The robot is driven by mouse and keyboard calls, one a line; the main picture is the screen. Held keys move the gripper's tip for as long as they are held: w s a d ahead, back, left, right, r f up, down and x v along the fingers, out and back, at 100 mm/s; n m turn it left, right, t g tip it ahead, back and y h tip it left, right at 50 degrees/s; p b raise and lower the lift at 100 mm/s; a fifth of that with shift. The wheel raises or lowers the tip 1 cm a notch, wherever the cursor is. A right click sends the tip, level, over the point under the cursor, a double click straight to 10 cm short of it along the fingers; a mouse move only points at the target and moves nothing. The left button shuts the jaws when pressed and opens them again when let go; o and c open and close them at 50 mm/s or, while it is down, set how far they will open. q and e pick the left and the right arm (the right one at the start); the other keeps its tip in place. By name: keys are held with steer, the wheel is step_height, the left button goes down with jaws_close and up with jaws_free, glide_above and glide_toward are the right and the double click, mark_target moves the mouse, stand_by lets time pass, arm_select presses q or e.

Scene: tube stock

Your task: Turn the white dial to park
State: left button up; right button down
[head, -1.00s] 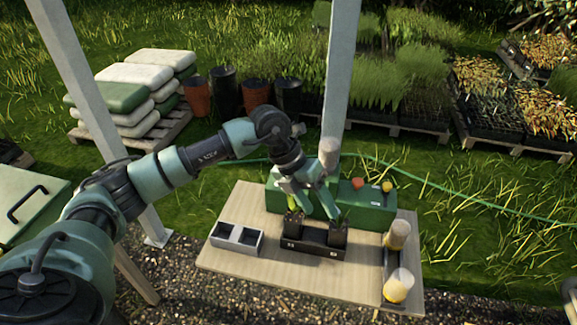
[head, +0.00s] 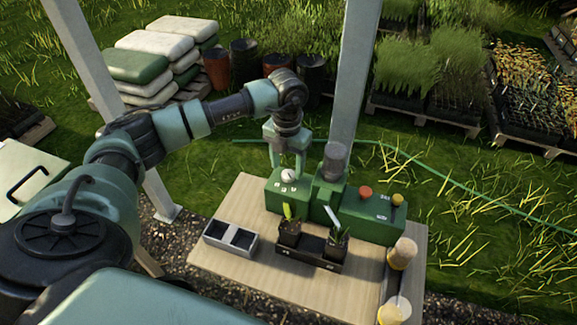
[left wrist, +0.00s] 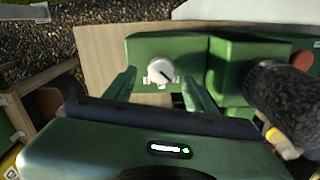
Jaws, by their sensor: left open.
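The white dial (head: 288,175) sits on the left part of the green machine (head: 368,222), with small pale marks beside it. In the left wrist view the dial (left wrist: 161,70) is round and white, with a dark pointer line toward its lower right. The marks cannot be read. My left gripper (head: 287,169) is open and points down at the dial. In the left wrist view its two fingers (left wrist: 159,78) show on either side of the dial. Whether they touch it I cannot tell. My right gripper is not in view.
A grey cylinder (head: 335,160) stands up from the machine, right of the dial. A red knob (head: 365,192) and a yellow knob (head: 397,200) are farther right. A black tray (head: 312,249) with two potted plants and a grey two-cell tray (head: 231,237) stand in front.

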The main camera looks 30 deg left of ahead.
mark_target(289, 173)
arm_select(q)
steer(key=shift+w+f, duration=0.2)
steer(key=shift+f, duration=1.1)
steer(key=c, duration=1)
jaws_close()
steer(key=m+b, duration=0.3)
steer(key=shift+f, duration=0.2)
steer(key=m+b, duration=0.2)
steer(key=m, duration=0.1)
steer(key=shift+b, duration=0.4)
steer(key=shift+r+m+b, duration=0.2)
steer(key=shift+m+b, duration=0.5)
steer(key=shift+m, duration=0.6)
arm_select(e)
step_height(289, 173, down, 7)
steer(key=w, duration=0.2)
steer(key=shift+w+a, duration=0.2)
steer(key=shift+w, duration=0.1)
